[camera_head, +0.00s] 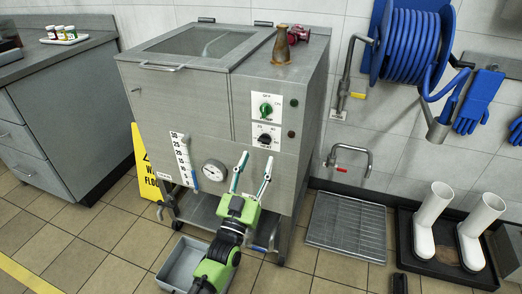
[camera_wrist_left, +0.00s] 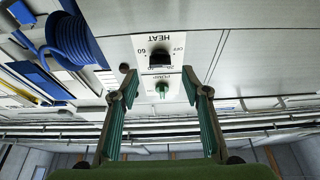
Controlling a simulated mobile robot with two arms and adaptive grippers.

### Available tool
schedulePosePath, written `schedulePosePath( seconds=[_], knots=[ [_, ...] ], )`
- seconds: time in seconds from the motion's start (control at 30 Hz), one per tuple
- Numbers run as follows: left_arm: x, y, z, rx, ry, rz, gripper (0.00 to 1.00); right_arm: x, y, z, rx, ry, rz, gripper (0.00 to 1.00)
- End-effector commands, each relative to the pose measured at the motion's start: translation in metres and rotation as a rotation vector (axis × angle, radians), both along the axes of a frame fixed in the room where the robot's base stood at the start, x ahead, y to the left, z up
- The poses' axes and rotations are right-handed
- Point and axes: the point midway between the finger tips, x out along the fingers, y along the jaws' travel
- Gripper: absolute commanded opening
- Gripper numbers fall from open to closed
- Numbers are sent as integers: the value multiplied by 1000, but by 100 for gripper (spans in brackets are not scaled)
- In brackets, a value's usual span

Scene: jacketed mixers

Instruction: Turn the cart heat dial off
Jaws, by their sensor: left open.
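The steel cart (camera_head: 185,110) has a heat dial (camera_head: 265,139), a black knob on a white plate on its front. The green pump dial (camera_head: 266,108) sits above it. In the left wrist view the picture is upside down: the black heat dial (camera_wrist_left: 160,57) on its HEAT plate is above the green pump dial (camera_wrist_left: 162,89). I cannot tell for sure where the heat dial points. My left gripper (camera_head: 254,170) is open and empty, its fingers pointing up at the cart front, below the heat dial in the head view. My right gripper is not in view.
A round gauge (camera_head: 215,170) and a level scale (camera_head: 184,158) are on the cart front. A brass vessel (camera_head: 282,45) stands on top. A yellow floor sign (camera_head: 145,165) is at the left, and a grey tub (camera_head: 180,262) is on the floor in front. White boots (camera_head: 433,215) stand at right.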

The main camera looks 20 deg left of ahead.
Motion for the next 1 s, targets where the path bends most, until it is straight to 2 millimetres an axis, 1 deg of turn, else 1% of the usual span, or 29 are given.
schedulePosePath(
  seconds=[0.03,0.1,0.2,0.33,0.47,0.9,1.0],
  knots=[
    [-11,0,-6,0,4,0,43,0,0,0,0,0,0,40],
    [-24,1,-11,-1,3,0,43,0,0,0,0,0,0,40],
    [-39,1,-17,0,3,-1,43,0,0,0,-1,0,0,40],
    [-50,1,-21,0,1,-1,43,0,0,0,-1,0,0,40],
    [-55,1,-23,0,1,-1,43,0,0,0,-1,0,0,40],
    [-54,1,-23,-1,1,-1,43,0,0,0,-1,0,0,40],
    [-54,-1,-28,4,30,-9,43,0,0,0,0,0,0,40]
  ],
)
